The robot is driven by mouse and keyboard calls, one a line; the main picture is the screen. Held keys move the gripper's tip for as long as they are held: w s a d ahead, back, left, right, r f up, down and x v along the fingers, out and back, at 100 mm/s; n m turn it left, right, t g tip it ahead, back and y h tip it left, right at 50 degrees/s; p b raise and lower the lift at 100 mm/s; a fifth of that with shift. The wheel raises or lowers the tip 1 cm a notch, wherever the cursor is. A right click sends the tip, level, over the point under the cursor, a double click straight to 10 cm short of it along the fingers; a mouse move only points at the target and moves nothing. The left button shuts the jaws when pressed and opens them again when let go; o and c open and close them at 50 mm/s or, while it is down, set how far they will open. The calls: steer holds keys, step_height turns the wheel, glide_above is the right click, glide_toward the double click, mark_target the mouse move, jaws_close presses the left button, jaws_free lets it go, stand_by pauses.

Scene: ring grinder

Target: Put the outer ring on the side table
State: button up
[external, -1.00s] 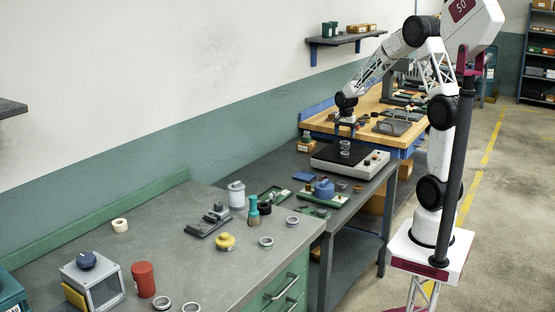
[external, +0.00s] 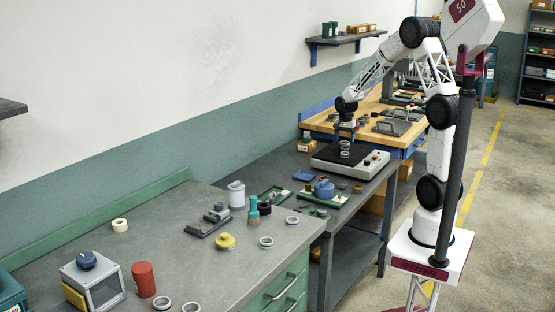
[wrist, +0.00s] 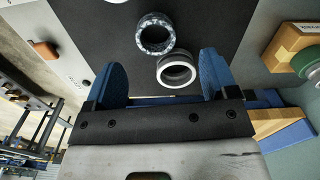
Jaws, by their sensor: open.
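Two rings rest on the black plate of the grinder (external: 325,158). In the wrist view one is a dark, mottled ring (wrist: 155,33) and the other a bright silver ring (wrist: 176,76), close beside it and nearer my gripper. I cannot tell for certain which is the outer ring. My gripper (wrist: 163,76) is open and empty, its blue fingers wide apart, with the silver ring showing between them. In the external view my gripper (external: 346,136) hangs just above the rings. A wood-topped table (external: 370,108) stands behind the grinder; which surface is the side table is unclear.
The near bench holds a red cylinder (external: 143,279), a yellow knob-topped piece (external: 225,241), a grey canister (external: 236,195) and several loose rings. A wall shelf (external: 345,39) is above.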

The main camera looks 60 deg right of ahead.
mark_target(345, 148)
steer(key=shift+s+a+f, duration=0.1)
steer(key=shift+s+f, duration=0.05)
steer(key=shift+f, duration=1.15)
steer(key=shift+s+a+f, duration=0.1)
steer(key=shift+f, duration=1.2)
steer(key=shift+c, duration=0.3)
steer(key=shift+d, duration=0.1)
steer(key=c, duration=1.1)
steer(key=shift+o, duration=0.2)
steer(key=shift+r, duration=0.1)
